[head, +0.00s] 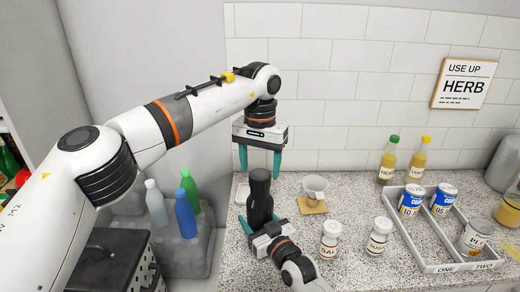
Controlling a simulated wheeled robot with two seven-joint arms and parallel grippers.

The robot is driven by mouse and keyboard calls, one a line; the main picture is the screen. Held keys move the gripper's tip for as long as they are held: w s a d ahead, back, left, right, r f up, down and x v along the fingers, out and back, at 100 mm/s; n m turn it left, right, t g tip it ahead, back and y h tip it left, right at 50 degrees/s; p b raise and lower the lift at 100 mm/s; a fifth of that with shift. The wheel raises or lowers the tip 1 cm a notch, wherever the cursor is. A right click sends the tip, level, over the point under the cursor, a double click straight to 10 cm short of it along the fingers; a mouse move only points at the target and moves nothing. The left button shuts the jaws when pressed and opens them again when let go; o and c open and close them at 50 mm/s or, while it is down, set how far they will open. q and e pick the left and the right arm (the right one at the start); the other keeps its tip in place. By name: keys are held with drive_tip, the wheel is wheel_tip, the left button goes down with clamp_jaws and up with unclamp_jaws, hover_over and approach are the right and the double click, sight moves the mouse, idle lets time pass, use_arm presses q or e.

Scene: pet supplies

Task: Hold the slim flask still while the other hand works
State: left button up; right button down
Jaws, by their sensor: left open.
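The slim flask (260,196) is dark, with a rounded top, and stands upright on the speckled counter. My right gripper (261,221) comes in from the front, low on the flask. Its teal fingers lie against both sides of the flask's lower body, and it looks shut on it. My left gripper (260,174) points straight down above the flask. Its fingers are open and wide apart, with the tips about level with the flask's top in the picture, one on each side, not touching it. The flask's base is partly hidden by my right gripper.
Right of the flask are a white cup (315,187) on a cork coaster (312,207) and two white-capped jars (331,240) (379,236). A divided grey tray (432,235) holds cans. Two bottles (388,160) (418,160) stand near the wall. Bottles in a grey crate (180,254) are left.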

use_arm(q)
drive_tip(key=shift+f, duration=1.5)
drive_tip(key=shift+c, duration=0.4)
